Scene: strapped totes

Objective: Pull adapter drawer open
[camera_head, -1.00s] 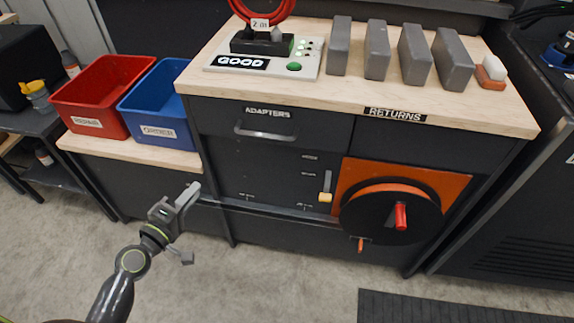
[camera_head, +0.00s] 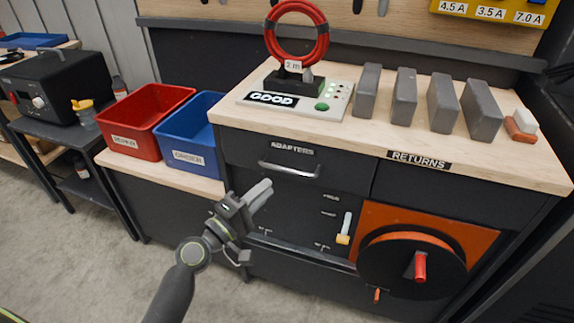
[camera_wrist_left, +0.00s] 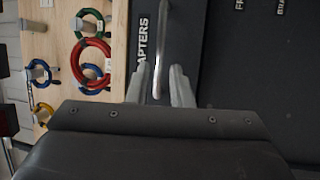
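The adapter drawer (camera_head: 255,152) is a dark front labelled ADAPTERS under the wooden worktop, and it looks shut. Its silver bar handle (camera_head: 290,171) is also in the left wrist view (camera_wrist_left: 162,40). My left gripper (camera_head: 262,192) is in front of the drawer, just below and left of the handle in the head view. In the left wrist view its two fingers (camera_wrist_left: 159,76) are apart, and the handle lines up in the gap between them. Nothing is gripped, and I cannot tell whether the fingertips reach past the bar. My right gripper is in neither view.
An orange panel with a black wheel (camera_head: 412,262) and red knob is at lower right. A slider (camera_head: 344,232) sits below the drawer. A red bin (camera_head: 146,120) and a blue bin (camera_head: 190,135) stand left. Grey blocks (camera_head: 442,105) and a tester (camera_head: 300,98) are on the worktop.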

